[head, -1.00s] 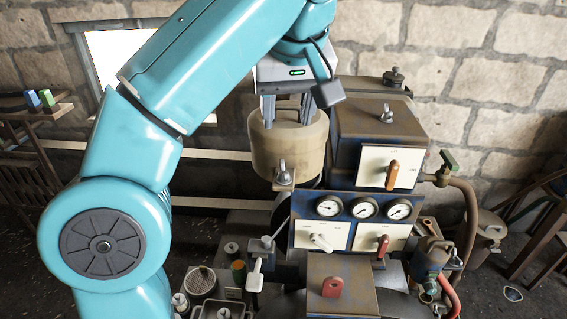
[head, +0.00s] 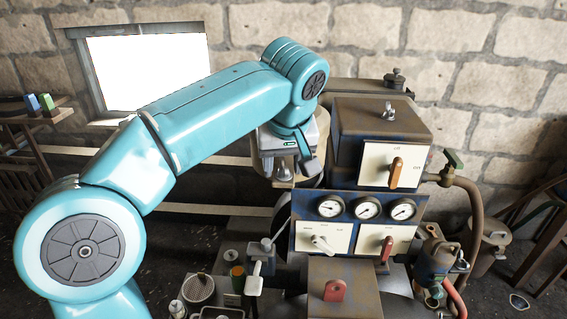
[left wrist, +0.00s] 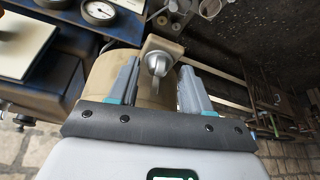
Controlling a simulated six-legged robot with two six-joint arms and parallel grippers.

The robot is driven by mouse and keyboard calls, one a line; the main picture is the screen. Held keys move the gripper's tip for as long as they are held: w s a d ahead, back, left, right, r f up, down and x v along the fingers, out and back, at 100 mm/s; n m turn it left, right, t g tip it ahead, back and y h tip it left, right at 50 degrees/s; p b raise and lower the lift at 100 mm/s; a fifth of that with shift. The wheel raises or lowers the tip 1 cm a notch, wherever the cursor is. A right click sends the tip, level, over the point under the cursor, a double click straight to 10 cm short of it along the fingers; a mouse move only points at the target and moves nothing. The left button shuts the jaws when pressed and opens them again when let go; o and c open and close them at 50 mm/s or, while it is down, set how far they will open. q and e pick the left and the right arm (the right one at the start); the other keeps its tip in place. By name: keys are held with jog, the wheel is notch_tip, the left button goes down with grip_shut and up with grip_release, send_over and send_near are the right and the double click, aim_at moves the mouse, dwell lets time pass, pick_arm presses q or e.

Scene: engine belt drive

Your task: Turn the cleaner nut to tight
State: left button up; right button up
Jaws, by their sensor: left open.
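The cleaner nut is a grey wing nut (left wrist: 157,64) on a small tan bracket, on the front of a tan canister (head: 262,158). The canister also shows behind the fingers in the left wrist view (left wrist: 101,78). My left gripper (left wrist: 160,72) is open, with one finger on each side of the nut and a visible gap to both. In the head view my left gripper (head: 287,162) hangs over the canister front, and its body hides most of the nut. My right gripper is not in view.
Right of the canister stands a panel with several gauges (head: 367,207), a white switch plate with an orange lever (head: 395,172) and a red lever (head: 387,248). Another wing nut (head: 388,112) sits on the box top. A small lever (head: 267,243) stands below the canister.

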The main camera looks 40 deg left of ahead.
pick_arm(q)
jog(key=shift+w+d, duration=0.1)
jog(key=shift+c, duration=0.6)
grip_shut()
jog(key=shift+m+t+h, duration=0.4)
jog(key=shift+m+t, duration=0.1)
jog(key=shift+m, duration=1.1)
jog(key=shift+o, duration=0.6)
grip_release()
jog(key=p+v, duration=0.3)
jog(key=v, duration=1.3)
jog(key=shift+r, duration=0.25)
